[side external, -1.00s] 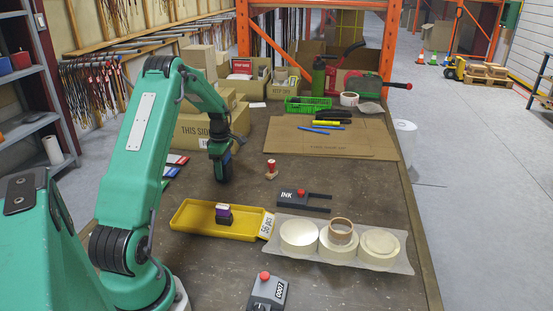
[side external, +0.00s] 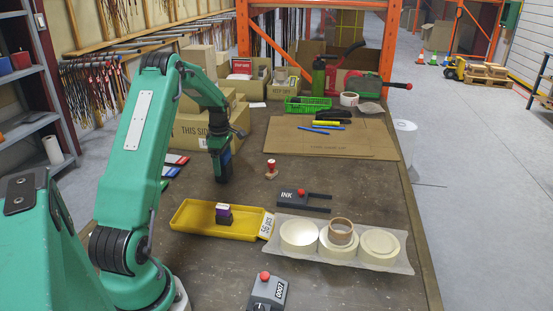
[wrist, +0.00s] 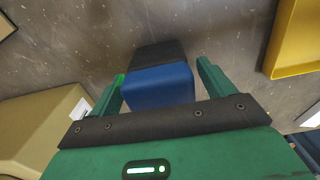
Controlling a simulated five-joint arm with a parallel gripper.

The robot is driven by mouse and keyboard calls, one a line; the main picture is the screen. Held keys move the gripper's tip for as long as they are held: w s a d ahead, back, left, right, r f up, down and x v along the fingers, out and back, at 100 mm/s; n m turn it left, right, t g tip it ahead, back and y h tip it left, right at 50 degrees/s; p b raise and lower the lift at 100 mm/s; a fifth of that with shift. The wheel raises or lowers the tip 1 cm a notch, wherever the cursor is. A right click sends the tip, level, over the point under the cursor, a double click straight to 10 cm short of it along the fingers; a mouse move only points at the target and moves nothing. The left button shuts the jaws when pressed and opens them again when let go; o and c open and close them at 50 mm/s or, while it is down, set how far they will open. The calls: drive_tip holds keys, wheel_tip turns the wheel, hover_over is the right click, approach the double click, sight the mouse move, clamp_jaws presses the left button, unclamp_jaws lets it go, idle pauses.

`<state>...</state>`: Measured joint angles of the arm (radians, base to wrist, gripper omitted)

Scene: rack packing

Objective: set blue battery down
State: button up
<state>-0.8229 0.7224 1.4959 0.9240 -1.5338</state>
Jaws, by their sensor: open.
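The blue battery (wrist: 160,85), with a black far end, stands between the fingers of my gripper (wrist: 160,72) in the wrist view. The fingers are spread. A gap shows on the battery's right side, and the left finger is close beside it. In the side view my gripper (side external: 221,158) points down at the bench left of the middle, and the battery's black lower end (side external: 222,179) appears to be on the bench top. The yellow tray (side external: 185,221) lies nearer the camera, with a purple and black battery (side external: 223,214) in it. The wrist view shows the tray's edge (wrist: 297,45) at right.
A cardboard box (side external: 188,130) stands close behind my gripper. A red-topped stamp (side external: 271,170) and the ink pad (side external: 295,197) are to the right. Tape rolls (side external: 298,236) lie on a pale sheet at front right. Flat coloured items (side external: 176,159) lie left of my gripper.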

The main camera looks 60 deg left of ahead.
wheel_tip(320, 180, up, 10)
drive_tip(key=shift+f, duration=0.1)
idle(0.4)
idle(0.4)
drive_tip(key=shift+w+d+r, duration=0.15)
drive_tip(key=shift+d+r, duration=0.2)
drive_tip(key=d+r+m+t, duration=0.1)
drive_tip(key=d+r+m, duration=0.3)
drive_tip(key=d, duration=0.3)
drive_tip(key=d+r+m+t+y, duration=0.1)
drive_tip(key=d+r+m, duration=0.25)
drive_tip(key=d, duration=0.35)
drive_tip(key=d+r+m, duration=0.4)
drive_tip(key=d+m, duration=0.1)
drive_tip(key=d, duration=0.2)
drive_tip(key=s+d+f+m+t+h, duration=0.1)
drive_tip(key=s+d+m+t, duration=0.2)
drive_tip(key=s+d+m, duration=1.1)
drive_tip(key=shift+s+d+f+t, duration=0.2)
drive_tip(key=shift+d+t, duration=0.1)
drive_tip(key=shift+d, duration=1.45)
